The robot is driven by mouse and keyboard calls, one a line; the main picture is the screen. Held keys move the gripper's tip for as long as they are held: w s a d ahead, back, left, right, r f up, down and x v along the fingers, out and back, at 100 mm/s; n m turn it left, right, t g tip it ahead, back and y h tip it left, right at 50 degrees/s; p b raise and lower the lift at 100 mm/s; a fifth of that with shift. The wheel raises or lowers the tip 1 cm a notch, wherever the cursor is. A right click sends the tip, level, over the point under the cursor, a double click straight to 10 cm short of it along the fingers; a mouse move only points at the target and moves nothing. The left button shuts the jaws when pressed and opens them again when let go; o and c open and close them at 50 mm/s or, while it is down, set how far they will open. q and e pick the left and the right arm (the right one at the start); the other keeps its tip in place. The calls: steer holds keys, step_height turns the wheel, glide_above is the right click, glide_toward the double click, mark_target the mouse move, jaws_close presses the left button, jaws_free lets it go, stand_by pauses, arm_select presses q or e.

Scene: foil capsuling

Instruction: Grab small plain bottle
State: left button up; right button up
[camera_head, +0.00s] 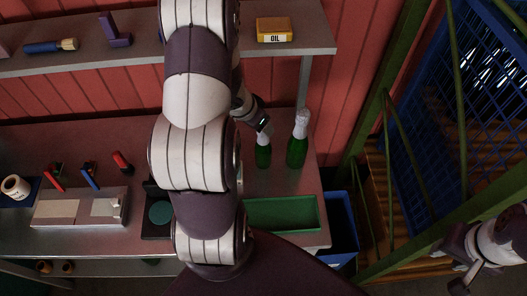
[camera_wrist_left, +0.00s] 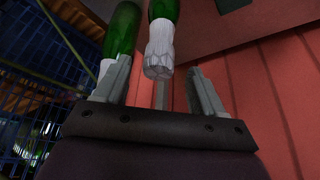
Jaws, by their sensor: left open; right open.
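A small green bottle (camera_head: 263,152) stands at the right part of the workbench; its top is partly hidden by my left gripper. A taller green bottle (camera_head: 297,150) with a white foil top stands just right of it. My left gripper (camera_head: 262,122) is open at the small bottle's top. In the left wrist view, a white-topped bottle neck (camera_wrist_left: 160,48) appears between the open fingers (camera_wrist_left: 159,68), without visible grip. Another green bottle (camera_wrist_left: 122,28) is partly behind the left finger. My right gripper (camera_head: 464,280) is open and empty at the lower right, far from the bottles.
A green tray (camera_head: 281,214) lies in front of the bottles, with a blue bin (camera_head: 341,235) beside the bench. A shelf (camera_head: 310,30) with a yellow oil box (camera_head: 274,30) overhangs behind. My left arm hides the bench middle.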

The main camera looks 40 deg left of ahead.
arm_select(q)
steer(key=b, duration=0.2)
glide_above(263, 146)
steer(key=w+a, duration=0.1)
steer(key=f, duration=0.4)
steer(key=shift+w+a+f, duration=0.1)
steer(key=shift+w+f, duration=0.1)
steer(key=shift+f, duration=0.2)
steer(key=shift+w+f, duration=0.2)
steer(key=shift+f, duration=0.05)
steer(key=shift+s+r, duration=0.1)
steer(key=shift+c, duration=1)
jaws_close()
steer(key=shift+r, duration=0.15)
